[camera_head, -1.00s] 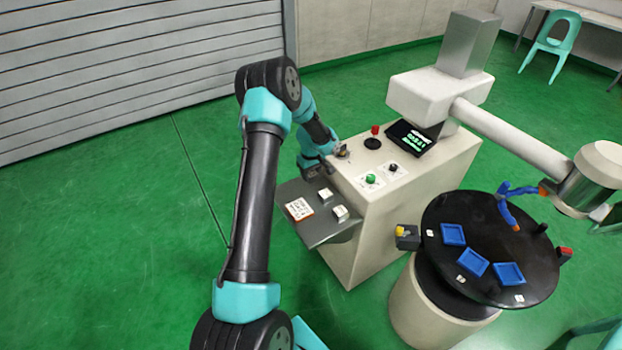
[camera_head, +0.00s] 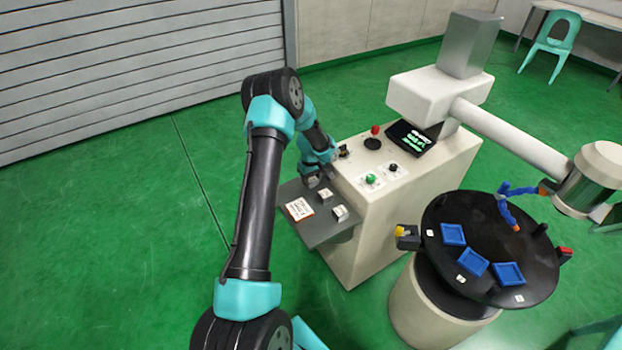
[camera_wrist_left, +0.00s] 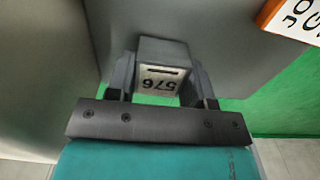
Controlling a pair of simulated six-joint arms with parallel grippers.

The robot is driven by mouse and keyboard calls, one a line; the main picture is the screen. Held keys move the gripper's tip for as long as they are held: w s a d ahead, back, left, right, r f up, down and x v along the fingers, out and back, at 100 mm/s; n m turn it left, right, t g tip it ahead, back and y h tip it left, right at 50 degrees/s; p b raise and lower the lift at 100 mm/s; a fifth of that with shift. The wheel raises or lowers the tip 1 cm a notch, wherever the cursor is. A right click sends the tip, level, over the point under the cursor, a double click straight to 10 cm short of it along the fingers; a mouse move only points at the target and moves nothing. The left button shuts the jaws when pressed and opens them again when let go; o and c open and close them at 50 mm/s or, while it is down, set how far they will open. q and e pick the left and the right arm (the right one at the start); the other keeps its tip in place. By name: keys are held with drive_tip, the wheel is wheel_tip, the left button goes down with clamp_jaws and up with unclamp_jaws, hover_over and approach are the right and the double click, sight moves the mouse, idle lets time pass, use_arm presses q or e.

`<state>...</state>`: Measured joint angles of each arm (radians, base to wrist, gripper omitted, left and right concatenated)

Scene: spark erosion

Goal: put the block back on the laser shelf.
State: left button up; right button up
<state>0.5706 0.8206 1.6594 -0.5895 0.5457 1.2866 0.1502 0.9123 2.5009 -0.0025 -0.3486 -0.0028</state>
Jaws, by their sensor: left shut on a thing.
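The grey shelf (camera_head: 322,234) sticks out from the left side of the cream machine. My left gripper (camera_head: 318,181) is at the shelf's back end, close to the machine's side. In the left wrist view my left gripper (camera_wrist_left: 163,82) is shut on a grey block (camera_wrist_left: 163,50) with a white label reading 576, upside down in that view. The grey shelf surface (camera_wrist_left: 225,45) lies behind the block. I cannot tell whether the block touches it. In the head view I cannot make out the held block clearly. My right gripper is not in view.
Two small white-topped blocks, one nearer (camera_head: 340,213) and one farther (camera_head: 325,195), and a sign (camera_head: 299,208) are on the shelf. The machine top (camera_head: 415,175) carries buttons and a screen. A black round table (camera_head: 490,245) with blue trays stands at right.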

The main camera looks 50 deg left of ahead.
sight(311, 178)
use_arm(q)
drive_tip(key=shift+f, duration=0.1)
drive_tip(key=o, duration=1.3)
wheel_tip(311, 178, up, 12)
drive_tip(key=shift+r, duration=0.15)
